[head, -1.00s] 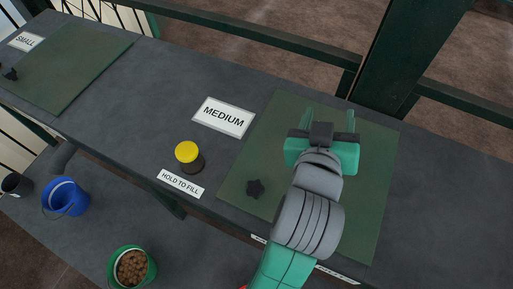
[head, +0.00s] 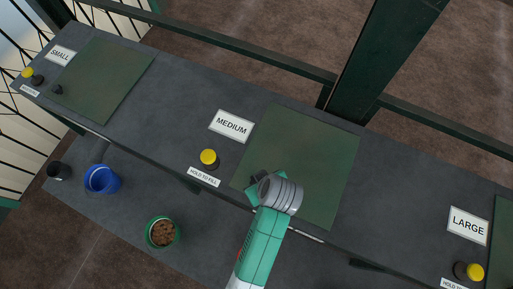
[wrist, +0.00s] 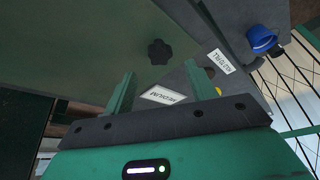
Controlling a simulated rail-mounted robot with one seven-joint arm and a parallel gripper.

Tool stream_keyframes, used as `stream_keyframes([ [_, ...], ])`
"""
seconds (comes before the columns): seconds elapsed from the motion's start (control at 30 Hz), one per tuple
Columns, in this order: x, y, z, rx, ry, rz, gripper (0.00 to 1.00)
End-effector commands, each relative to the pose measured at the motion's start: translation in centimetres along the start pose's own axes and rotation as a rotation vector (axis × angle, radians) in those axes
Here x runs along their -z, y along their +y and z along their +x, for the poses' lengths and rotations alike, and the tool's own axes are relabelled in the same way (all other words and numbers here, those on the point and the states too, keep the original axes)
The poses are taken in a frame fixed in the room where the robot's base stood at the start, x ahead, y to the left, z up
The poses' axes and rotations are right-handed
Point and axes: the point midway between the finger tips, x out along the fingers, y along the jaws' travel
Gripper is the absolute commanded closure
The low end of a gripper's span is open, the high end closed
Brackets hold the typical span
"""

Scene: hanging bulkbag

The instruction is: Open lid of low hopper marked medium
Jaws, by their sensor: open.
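The medium hopper's lid (head: 318,165) is a flat dark green panel in the grey counter, right of the white MEDIUM sign (head: 231,126); it looks closed. The lid also shows in the wrist view (wrist: 90,50), with its black star-shaped knob (wrist: 159,52) near its edge. My gripper (head: 258,181) is over the lid's near left part in the head view, where my arm hides the knob. In the wrist view my gripper (wrist: 159,69) is open and empty, its two green fingers apart. The knob appears between and beyond the fingertips, not gripped.
A yellow button (head: 208,157) and HOLD TO FILL label (head: 204,177) sit left of the lid. A blue bucket (head: 101,179) and a green bucket of brown pieces (head: 162,232) stand on the lower shelf. A dark green post (head: 385,60) rises behind the counter.

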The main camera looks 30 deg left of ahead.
Motion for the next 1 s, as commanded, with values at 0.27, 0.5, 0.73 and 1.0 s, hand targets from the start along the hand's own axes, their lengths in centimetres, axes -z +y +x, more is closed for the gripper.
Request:
stream_keyframes([
  [0.27, 0.0, 0.0, 5.0, 0.0, 0.0, 0.001, 0.44],
  [0.5, 0.0, 0.0, 6.3, -0.002, 0.001, 0.001, 0.44],
  [0.73, 0.0, 0.0, 6.3, -0.002, 0.001, 0.001, 0.57],
  [1.0, 0.0, 0.0, 6.2, -0.002, 0.001, 0.001, 1.0],
])
